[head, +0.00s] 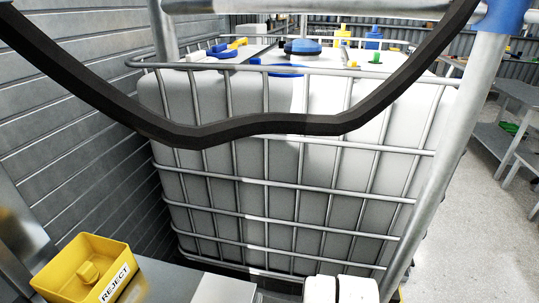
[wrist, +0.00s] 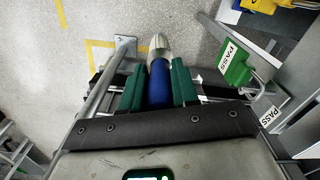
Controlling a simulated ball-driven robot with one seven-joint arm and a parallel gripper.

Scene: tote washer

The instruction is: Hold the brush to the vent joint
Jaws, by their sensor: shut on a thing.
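My gripper (wrist: 159,68) shows in the wrist view, its two green fingers shut on a blue cylindrical handle. I take this to be the brush (wrist: 158,86); its pale silver-grey end points away from me, over the floor. Bristles cannot be made out. In the head view my gripper and the brush do not show. A large white tote (head: 265,170) in a metal cage fills the middle, with a round blue lid (head: 303,47) on top. I cannot pick out the vent joint in either view.
A dark bent bar (head: 240,127) crosses in front of the tote. A yellow REJECT bin (head: 85,262) stands lower left, beside a ribbed wall (head: 75,110). In the wrist view a green PASS bin (wrist: 236,66) is right and a metal post (wrist: 98,88) left. Open floor (head: 465,215) lies right.

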